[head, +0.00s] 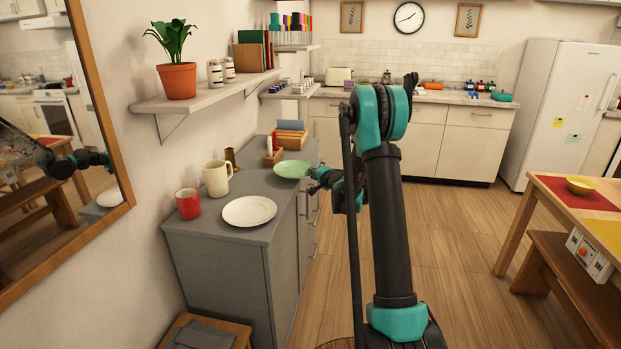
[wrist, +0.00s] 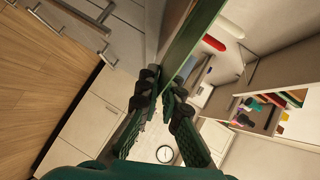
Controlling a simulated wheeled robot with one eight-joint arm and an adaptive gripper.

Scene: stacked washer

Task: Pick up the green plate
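The green plate (head: 291,170) is at the right edge of the grey cabinet top, close to level. I cannot tell whether it rests on the top or is just above it. My gripper (head: 315,179) is at the plate's right rim, seen small and partly dark. In the wrist view, the plate (wrist: 196,42) shows nearly edge-on as a green band running down between the fingers of my gripper (wrist: 160,91). The fingertips are close together on both sides of its rim and appear to pinch it. The exact contact is partly hidden by the dark finger pads.
A white plate (head: 249,210), a cream mug (head: 216,178) and a red mug (head: 188,204) stand left on the cabinet top (head: 200,234). A wooden caddy (head: 273,157) is behind the green plate. A wall shelf (head: 205,95) overhangs. Open floor (head: 450,240) lies right.

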